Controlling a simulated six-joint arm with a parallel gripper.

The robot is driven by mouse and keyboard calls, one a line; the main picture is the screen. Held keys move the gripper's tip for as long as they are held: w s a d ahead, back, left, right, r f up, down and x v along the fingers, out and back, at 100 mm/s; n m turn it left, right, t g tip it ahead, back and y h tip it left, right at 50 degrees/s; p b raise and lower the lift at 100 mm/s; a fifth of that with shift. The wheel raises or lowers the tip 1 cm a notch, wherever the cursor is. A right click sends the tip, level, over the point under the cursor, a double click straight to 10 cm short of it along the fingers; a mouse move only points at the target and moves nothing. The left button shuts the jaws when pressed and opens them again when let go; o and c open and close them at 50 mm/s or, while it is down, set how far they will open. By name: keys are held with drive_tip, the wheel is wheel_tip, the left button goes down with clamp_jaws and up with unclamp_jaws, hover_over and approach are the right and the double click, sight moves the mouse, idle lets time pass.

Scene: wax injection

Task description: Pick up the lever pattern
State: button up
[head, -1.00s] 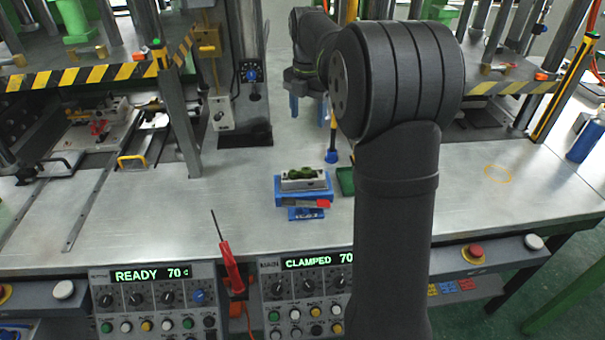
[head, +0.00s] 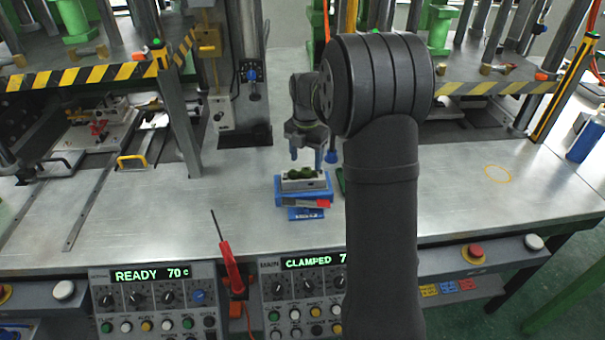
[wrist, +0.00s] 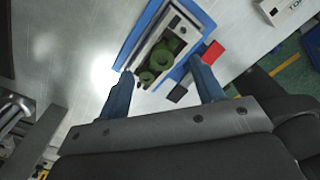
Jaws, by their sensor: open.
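The lever pattern is a green part with round ends (head: 305,174); it lies in a pale mould block (head: 304,184) on a blue base (head: 290,197) on the metal bench. In the wrist view, the green lever pattern (wrist: 160,62) shows two ring-like ends in the mould block (wrist: 184,30). My gripper (head: 312,156) is just behind and above the block in the head view. In the wrist view its two blue fingers (wrist: 164,78) are spread apart, with the pattern seen between and beyond their tips. Nothing is held.
A red-handled tool (head: 231,268) stands at the bench's front edge by the control panels. Striped press frames stand behind. The bench is clear to the right, around a yellow ring mark (head: 497,173).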

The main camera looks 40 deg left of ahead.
sight(305, 170)
wheel_tip(305, 170, down, 3)
drive_tip(key=shift+s+f, duration=0.15)
drive_tip(key=shift+f, duration=0.05)
drive_tip(key=shift+c, duration=0.2)
drive_tip(key=c, duration=1)
drive_tip(key=shift+c, duration=0.2)
